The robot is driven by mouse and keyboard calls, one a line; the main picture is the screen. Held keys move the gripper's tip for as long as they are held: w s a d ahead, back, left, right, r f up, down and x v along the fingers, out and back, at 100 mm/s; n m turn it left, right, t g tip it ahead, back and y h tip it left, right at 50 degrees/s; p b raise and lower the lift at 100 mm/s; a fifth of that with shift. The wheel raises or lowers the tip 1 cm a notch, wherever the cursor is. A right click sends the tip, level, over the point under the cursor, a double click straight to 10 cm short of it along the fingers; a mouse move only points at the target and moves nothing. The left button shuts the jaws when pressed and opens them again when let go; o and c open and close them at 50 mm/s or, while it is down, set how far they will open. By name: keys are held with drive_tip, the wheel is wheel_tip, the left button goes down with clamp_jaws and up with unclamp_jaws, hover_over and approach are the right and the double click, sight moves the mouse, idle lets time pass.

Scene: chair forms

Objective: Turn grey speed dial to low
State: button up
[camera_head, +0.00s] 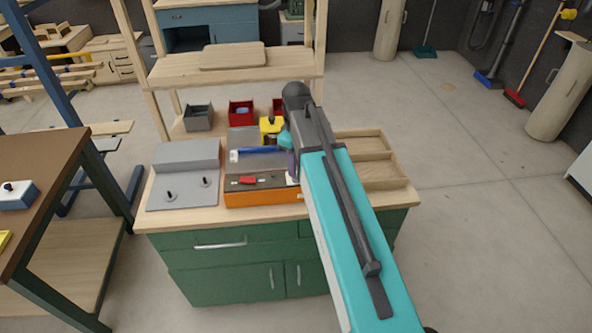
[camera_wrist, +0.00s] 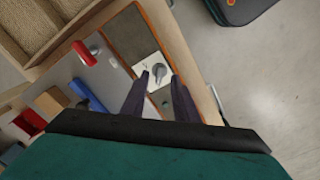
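The grey speed dial (camera_wrist: 157,70) is a round knob with a pointer on a white plate, seen in the wrist view. In the head view my arm hides the dial; only an edge of the white plate (camera_head: 292,179) shows. My gripper (camera_wrist: 159,76) is open, its two dark fingers pointing at the dial, with the dial appearing between the tips. I cannot tell how far above the dial they are, or whether they touch it. In the head view my gripper (camera_head: 292,164) is mostly hidden, over the right part of the orange-fronted machine (camera_head: 262,199).
A red switch (camera_head: 248,180) and a blue bar (camera_head: 262,150) are on the machine. A grey plate with two black pegs (camera_head: 166,196) lies left; a wooden tray (camera_head: 384,182) lies right. Small bins (camera_head: 198,118) stand behind. The green cabinet (camera_head: 220,284) carries the worktop.

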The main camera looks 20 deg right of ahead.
wheel_tip(320, 180, up, 11)
drive_tip(key=b, duration=0.2)
idle(0.6)
drive_tip(key=shift+f, duration=0.15)
